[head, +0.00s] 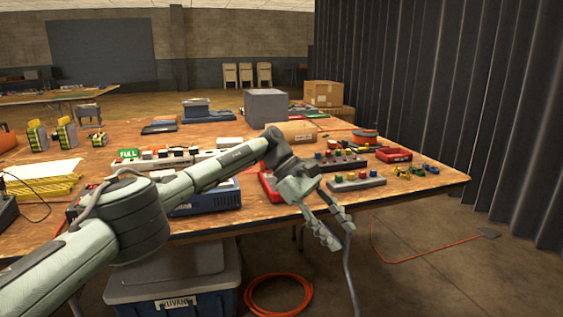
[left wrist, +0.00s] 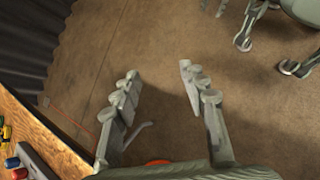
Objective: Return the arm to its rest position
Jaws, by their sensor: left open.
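My left arm (head: 210,172) reaches in from the left, over the front of the wooden table. My left gripper (head: 340,232) hangs just past the table's front edge, pointing down and to the right. Its fingers are apart with nothing between them. In the left wrist view the open fingers (left wrist: 160,95) show against bare brown floor. A grey cable hangs just below the fingertips in the head view; I cannot tell whether it touches them. My right gripper is not in view.
The wooden table (head: 430,185) holds a control box with coloured buttons (head: 356,181), a red tray (head: 394,155), a grey cube (head: 266,107) and several chargers. A lidded storage bin (head: 175,290) and an orange cable coil (head: 278,296) are below. Floor at right is mostly clear.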

